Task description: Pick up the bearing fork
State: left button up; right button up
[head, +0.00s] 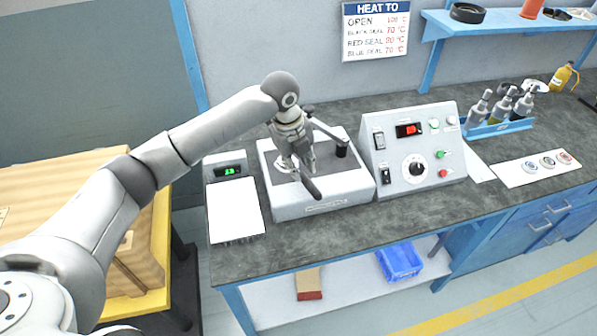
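My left gripper (297,163) points down over the grey top of a white bench unit (322,205). A dark handle-like bar (312,188) lies just below its fingers, angled toward the front. It may be the bearing fork's handle, but the gripper hides what it joins. I cannot tell whether the fingers are closed on it. Another dark bar (326,130) runs from behind the gripper toward a black post (341,149) on the unit. My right gripper is out of view.
A control box (415,160) stands right of the unit. A scale with a white plate (236,209) and green display is at left. Bottles in a blue rack (500,129) and a card with round samples (536,168) are farther right. A blue shelf (490,22) hangs above.

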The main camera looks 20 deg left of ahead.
aim_at(305, 178)
pick_arm(q)
jog(key=shift+w+f, duration=0.15)
jog(key=shift+f, duration=0.3)
jog(key=shift+w+d+f, duration=0.1)
jog(key=shift+w+f, duration=0.05)
jog(key=shift+f, duration=0.2)
jog(key=f+p, duration=0.1)
jog(key=f, duration=0.1)
jog(key=d+f+p, duration=0.1)
jog(key=f, duration=0.1)
jog(key=shift+w+f, duration=0.1)
jog(key=shift+f, duration=0.25)
jog(key=shift+w, duration=0.1)
jog(key=c, duration=0.4)
grip_shut()
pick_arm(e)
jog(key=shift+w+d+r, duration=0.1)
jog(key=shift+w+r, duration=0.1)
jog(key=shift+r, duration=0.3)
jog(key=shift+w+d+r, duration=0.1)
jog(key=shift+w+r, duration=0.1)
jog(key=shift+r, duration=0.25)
